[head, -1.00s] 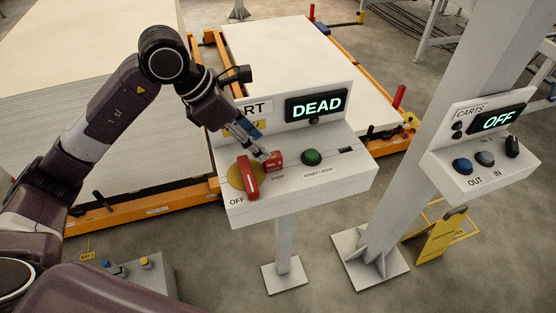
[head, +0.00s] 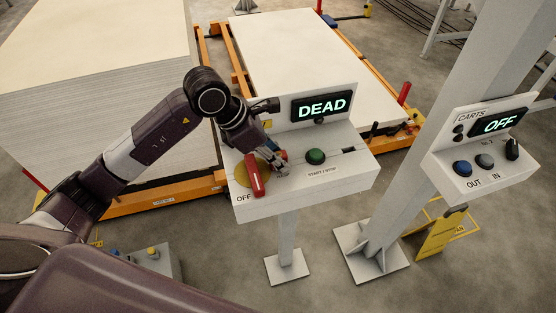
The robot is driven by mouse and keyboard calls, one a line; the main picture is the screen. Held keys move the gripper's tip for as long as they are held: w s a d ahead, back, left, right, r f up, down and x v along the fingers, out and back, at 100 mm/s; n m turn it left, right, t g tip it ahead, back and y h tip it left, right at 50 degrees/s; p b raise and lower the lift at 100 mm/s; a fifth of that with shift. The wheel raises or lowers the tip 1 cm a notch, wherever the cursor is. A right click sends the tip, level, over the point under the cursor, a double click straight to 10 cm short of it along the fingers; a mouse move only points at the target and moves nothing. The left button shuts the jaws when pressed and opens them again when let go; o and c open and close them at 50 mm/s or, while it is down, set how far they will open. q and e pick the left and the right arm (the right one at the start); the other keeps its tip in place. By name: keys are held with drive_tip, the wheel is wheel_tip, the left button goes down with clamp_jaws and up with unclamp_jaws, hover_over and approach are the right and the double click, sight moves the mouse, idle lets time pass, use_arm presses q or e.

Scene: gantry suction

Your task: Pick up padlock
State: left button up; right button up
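A small red block, which looks like the padlock (head: 283,155), is on the control panel just right of the red rotary handle (head: 255,177). It is partly hidden by my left gripper (head: 282,172). My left gripper points down at the panel, with its fingers overlapping the front of the red block. I cannot tell whether the fingers are open or shut, or whether they touch the padlock. My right gripper is not in view.
The control panel (head: 330,183) has a green button (head: 316,157) and a screen (head: 321,106) reading DEAD. A second panel (head: 490,165) reading OFF is on a post at right. Stacked boards (head: 110,90) and an orange-framed cart (head: 300,55) stand behind.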

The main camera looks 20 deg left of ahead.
use_arm(q)
clamp_jaws()
drive_tip(key=shift+r, duration=0.15)
